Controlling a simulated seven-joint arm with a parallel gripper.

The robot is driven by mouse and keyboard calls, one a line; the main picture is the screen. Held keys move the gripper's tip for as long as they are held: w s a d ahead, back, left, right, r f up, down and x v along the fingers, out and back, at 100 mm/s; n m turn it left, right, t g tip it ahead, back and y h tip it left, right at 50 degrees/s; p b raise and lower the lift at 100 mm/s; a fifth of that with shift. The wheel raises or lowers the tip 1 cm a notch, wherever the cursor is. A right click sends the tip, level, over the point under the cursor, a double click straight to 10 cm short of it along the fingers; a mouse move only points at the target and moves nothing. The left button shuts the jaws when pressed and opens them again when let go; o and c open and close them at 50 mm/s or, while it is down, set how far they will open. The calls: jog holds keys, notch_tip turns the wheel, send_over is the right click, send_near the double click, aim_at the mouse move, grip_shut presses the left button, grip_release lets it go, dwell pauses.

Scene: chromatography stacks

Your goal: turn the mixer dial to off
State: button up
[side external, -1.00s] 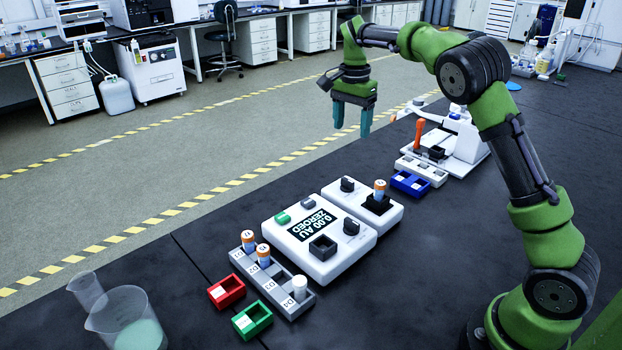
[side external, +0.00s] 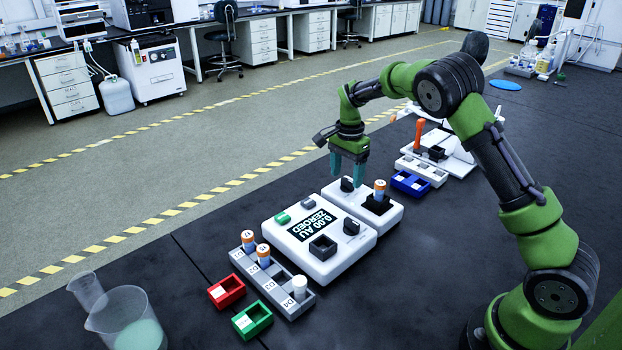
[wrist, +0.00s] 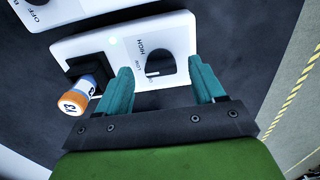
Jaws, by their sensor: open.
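The mixer is a white box (side external: 365,207) in the middle of the bench; it also fills much of the wrist view (wrist: 180,35). Its black dial (wrist: 162,64) has HIGH and LOW printed beside it. A small pale mark shows near LOW; I cannot read the pointer surely, and no OFF label shows by this dial. The dial also shows in the side view (side external: 347,184). An orange-capped vial (wrist: 75,103) stands in the mixer's black socket (wrist: 88,72). My gripper (side external: 347,181) is open and empty above the dial, one finger on either side of it in the wrist view.
A white reader (side external: 320,262) showing "0.00 AU ZEROED" stands beside the mixer. A grey vial rack (side external: 283,292), red tray (side external: 226,291) and green tray (side external: 252,320) lie nearer. A blue tray (side external: 411,183) and white equipment lie beyond the mixer.

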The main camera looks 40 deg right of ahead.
jog(key=shift+f, duration=0.95)
jog(key=c, duration=1.1)
jog(key=shift+o, duration=0.2)
jog(key=n, duration=0.4)
jog(key=shift+s+n, duration=0.1)
jog(key=shift+n, duration=0.3)
jog(key=n, duration=0.5)
jog(key=shift+s+d+r, duration=0.1)
jog(key=shift+s, duration=0.05)
